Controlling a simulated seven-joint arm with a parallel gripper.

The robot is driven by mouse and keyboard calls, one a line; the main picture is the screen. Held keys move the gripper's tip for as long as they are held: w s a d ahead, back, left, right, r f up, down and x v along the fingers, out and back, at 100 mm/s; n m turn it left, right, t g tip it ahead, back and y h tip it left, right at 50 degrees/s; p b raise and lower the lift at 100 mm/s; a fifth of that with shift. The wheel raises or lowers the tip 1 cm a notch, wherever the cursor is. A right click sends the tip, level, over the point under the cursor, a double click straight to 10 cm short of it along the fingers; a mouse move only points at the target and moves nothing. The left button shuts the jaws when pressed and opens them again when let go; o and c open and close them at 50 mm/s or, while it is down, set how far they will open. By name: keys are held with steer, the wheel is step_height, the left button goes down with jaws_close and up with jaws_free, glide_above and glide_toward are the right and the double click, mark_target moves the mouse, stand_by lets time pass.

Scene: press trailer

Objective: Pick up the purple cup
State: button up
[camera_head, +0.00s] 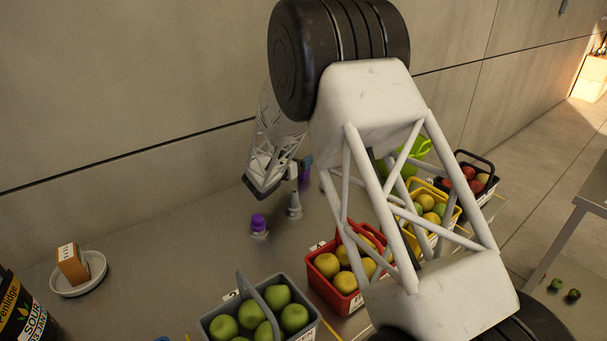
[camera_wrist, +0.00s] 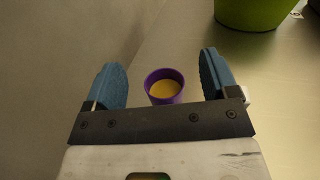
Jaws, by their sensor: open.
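The purple cup (camera_wrist: 151,94) shows in the wrist view with its open rim towards me and a yellow-orange inside. It appears between the two blue fingers of my gripper (camera_wrist: 162,60), apart from both, a little nearer the left one. I cannot tell how far below the fingertips it is. In the head view my gripper (camera_head: 276,182) is low near the back wall. A small purple patch beside it is mostly hidden, and I cannot tell whether it is the cup. My gripper is open and empty.
A green bucket (camera_wrist: 255,8) stands at the wrist view's upper right. In the head view, a purple-topped object (camera_head: 258,222) and a grey cone-shaped object (camera_head: 294,206) stand near my gripper. Fruit baskets, including a red one (camera_head: 328,292), line the front and right. A white dish (camera_head: 80,289) is left.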

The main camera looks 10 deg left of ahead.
mark_target(301, 178)
steer(key=shift+f, duration=0.5)
step_height(301, 178, down, 3)
steer(key=shift+f, duration=0.1)
steer(key=shift+w+d+f, duration=0.25)
steer(key=shift+w+d, duration=0.2)
steer(key=shift+w, duration=0.25)
steer(key=shift+w+d, duration=0.3)
steer(key=shift+w, duration=0.3)
steer(key=c, duration=1)
steer(key=shift+c, duration=0.2)
steer(key=shift+r, duration=0.1)
